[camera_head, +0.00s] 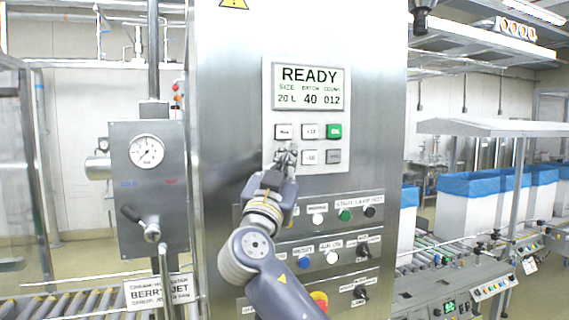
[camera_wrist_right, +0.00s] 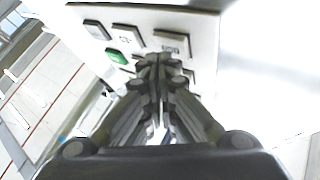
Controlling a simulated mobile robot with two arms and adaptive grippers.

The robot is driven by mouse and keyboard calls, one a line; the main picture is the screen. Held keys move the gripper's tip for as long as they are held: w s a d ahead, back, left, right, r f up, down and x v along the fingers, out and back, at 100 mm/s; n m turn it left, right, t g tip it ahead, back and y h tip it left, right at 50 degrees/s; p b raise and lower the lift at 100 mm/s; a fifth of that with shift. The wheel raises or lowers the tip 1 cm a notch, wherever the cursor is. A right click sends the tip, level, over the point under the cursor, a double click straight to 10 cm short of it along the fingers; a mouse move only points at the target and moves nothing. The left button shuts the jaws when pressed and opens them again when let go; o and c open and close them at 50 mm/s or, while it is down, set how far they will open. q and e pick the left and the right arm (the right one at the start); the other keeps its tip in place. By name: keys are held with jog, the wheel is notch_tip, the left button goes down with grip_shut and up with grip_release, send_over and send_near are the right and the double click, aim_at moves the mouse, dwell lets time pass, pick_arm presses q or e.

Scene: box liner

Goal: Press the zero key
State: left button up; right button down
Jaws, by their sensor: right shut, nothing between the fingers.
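The control panel (camera_head: 269,75) carries a display (camera_head: 310,87) reading READY and two rows of keys. The top row has a white key (camera_head: 284,132), a +10 key (camera_head: 310,131) and a green key (camera_head: 334,131). The lower row shows a -10 key (camera_head: 309,157) and a grey key (camera_head: 334,156). My right gripper (camera_head: 287,151) is shut and empty, covering the lower-left place in the head view. In the right wrist view, a key (camera_wrist_right: 172,42) shows just beyond the fingertips (camera_wrist_right: 160,60). I cannot read a zero label or tell contact. My left gripper is out of view.
Below the keypad are labelled rows of buttons and switches, including a green button (camera_head: 345,215) and a blue one (camera_head: 304,258). A gauge box (camera_head: 147,165) with a lever stands left. Blue-lined boxes (camera_head: 470,200) and conveyors stand right.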

jog(key=shift+w+a, duration=0.15)
jog(key=shift+w, duration=0.25)
dwell(0.8)
jog(key=shift+b, duration=0.35)
jog(key=shift+s+d+b, duration=0.3)
jog(key=shift+s+b, duration=0.3)
jog(key=shift+s, duration=0.1)
jog(key=s+b, duration=0.1)
jog(key=s+d, duration=0.1)
jog(key=s, duration=0.1)
jog(key=s+b, duration=0.1)
jog(key=shift+s+d+b, duration=0.35)
